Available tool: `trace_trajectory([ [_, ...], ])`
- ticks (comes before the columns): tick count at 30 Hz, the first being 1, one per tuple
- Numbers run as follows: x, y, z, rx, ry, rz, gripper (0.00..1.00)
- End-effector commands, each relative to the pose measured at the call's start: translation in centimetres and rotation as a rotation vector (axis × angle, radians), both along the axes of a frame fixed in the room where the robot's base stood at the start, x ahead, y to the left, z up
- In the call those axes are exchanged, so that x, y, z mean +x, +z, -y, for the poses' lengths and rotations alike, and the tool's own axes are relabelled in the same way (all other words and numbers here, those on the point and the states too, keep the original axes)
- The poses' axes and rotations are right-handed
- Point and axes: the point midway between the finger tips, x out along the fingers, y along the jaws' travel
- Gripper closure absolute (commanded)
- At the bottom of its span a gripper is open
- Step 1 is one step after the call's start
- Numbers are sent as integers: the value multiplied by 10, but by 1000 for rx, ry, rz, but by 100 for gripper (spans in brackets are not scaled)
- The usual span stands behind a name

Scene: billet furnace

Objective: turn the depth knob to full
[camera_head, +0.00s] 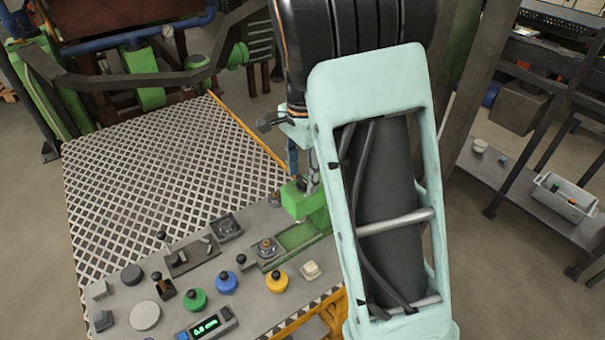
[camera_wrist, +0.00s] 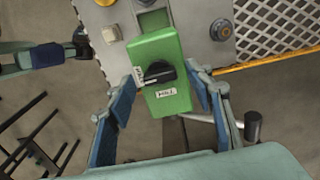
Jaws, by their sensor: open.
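The depth knob (camera_wrist: 159,73) is a black knob on the face of a green box (camera_wrist: 166,45) in the wrist view. One small white label (camera_wrist: 138,77) sits to its left and another (camera_wrist: 165,93) just below it; their lettering is too small to read surely. My gripper (camera_wrist: 164,82) is open, with a blue-padded finger on each side of the box, and nothing is held. The knob lies between the fingers, apart from both pads. In the head view the green box (camera_head: 301,200) stands at the panel's right edge, and my arm hides the knob.
The grey control panel (camera_head: 150,280) carries several buttons, levers and a green-lit display (camera_head: 205,326). A perforated metal deck (camera_head: 165,165) lies behind it. At the right, a low shelf (camera_head: 510,180) holds a white bin (camera_head: 563,197). Bare floor lies right of the panel.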

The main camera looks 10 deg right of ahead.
Motion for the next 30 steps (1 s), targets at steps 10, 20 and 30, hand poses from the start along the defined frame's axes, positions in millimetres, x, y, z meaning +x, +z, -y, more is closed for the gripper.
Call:
trace_trajectory([
  [10,0,-2,0,0,1,0,59],
  [20,0,-2,0,0,1,0,94],
  [30,0,-1,1,-1,55,0,94],
])
